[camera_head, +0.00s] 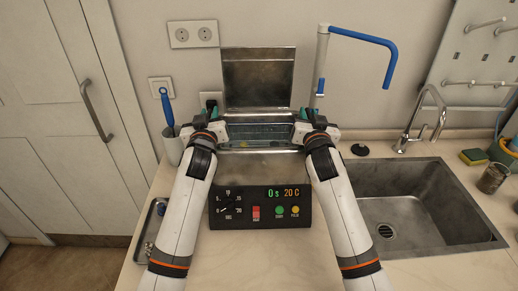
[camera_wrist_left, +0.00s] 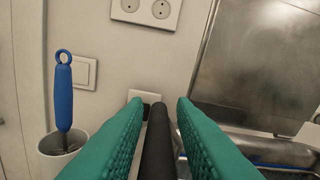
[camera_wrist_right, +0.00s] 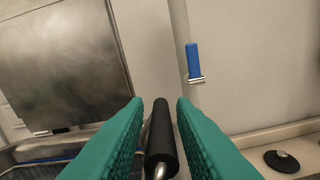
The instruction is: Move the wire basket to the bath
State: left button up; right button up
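The bath (camera_head: 261,163) is a steel tank with a raised lid (camera_head: 259,78) and a black control panel (camera_head: 262,208) reading 0 s and 20 C. The wire basket is hard to make out between my grippers at the bath's opening, so its height there is unclear. A black handle shows in the left wrist view (camera_wrist_left: 158,148) and another in the right wrist view (camera_wrist_right: 161,140). My left gripper (camera_head: 209,112) is at the left end of the opening, my right gripper (camera_head: 306,114) at the right end. Each has its fingers apart around a handle, with gaps visible.
A cup (camera_head: 172,148) with a blue-handled brush stands left of the bath. A small tray (camera_head: 150,230) lies at the front left. A blue-and-white pipe (camera_head: 322,65) rises behind the bath. The sink (camera_head: 420,210) is at right, with a black stopper (camera_head: 360,150) nearby.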

pick_arm(q)
grip_shut()
pick_arm(e)
grip_shut()
pick_arm(q)
jog(key=shift+r, duration=0.1)
pick_arm(e)
jog(key=shift+r, duration=0.1)
